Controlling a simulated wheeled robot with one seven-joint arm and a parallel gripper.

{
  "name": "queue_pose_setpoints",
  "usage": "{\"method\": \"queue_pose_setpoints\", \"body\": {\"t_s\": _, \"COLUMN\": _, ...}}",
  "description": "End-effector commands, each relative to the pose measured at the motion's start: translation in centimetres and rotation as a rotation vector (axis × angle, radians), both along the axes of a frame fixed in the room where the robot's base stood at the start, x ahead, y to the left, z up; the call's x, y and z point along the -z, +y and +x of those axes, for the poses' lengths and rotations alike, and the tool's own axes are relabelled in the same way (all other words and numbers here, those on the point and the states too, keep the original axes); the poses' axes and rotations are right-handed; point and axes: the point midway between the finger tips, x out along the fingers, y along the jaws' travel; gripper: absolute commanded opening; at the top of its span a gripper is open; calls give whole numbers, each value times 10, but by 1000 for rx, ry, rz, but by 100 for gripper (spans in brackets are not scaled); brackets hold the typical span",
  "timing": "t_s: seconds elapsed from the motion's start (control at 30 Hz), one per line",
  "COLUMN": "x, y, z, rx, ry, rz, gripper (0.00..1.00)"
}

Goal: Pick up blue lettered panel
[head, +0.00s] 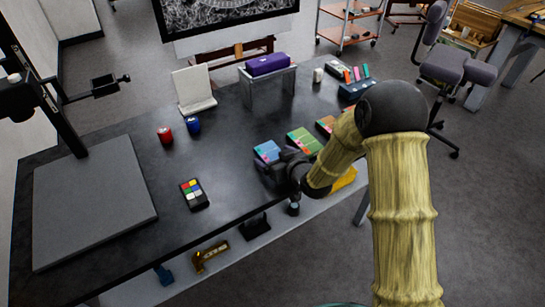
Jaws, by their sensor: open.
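A blue panel (267,151) with a reddish patch lies on the dark table, near its right part; any lettering is too small to read. My gripper (268,172) is low over the table, right at the near edge of the blue panel, and hides part of it. The jaws are open, with nothing seen between them. I cannot tell whether they touch the panel.
A green box (303,141) and an orange-topped box (325,125) lie beyond the panel. Red (165,135) and blue (193,126) cans stand left, with a colour-button pad (194,194) nearer. A purple case (267,64) sits on a stand. The table's middle is clear.

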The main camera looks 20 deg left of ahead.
Motion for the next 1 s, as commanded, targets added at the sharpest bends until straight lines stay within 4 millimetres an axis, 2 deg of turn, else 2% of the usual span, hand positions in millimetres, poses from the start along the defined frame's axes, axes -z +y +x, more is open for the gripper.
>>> {"method": "queue_pose_setpoints", "body": {"t_s": 0.23, "x": 0, "y": 0, "z": 0, "rx": 0, "ry": 0, "rz": 0, "gripper": 89}}
{"method": "queue_pose_setpoints", "body": {"t_s": 0.27, "x": 0, "y": 0, "z": 0, "rx": 0, "ry": 0, "rz": 0, "gripper": 85}}
{"method": "queue_pose_setpoints", "body": {"t_s": 0.5, "x": 0, "y": 0, "z": 0, "rx": 0, "ry": -1, "rz": 1, "gripper": 39}}
{"method": "queue_pose_setpoints", "body": {"t_s": 0.8, "x": -3, "y": 0, "z": 0, "rx": 0, "ry": -2, "rz": 1, "gripper": 39}}
{"method": "queue_pose_setpoints", "body": {"t_s": 1.0, "x": -24, "y": 0, "z": 0, "rx": 0, "ry": -4, "rz": 3, "gripper": 39}}
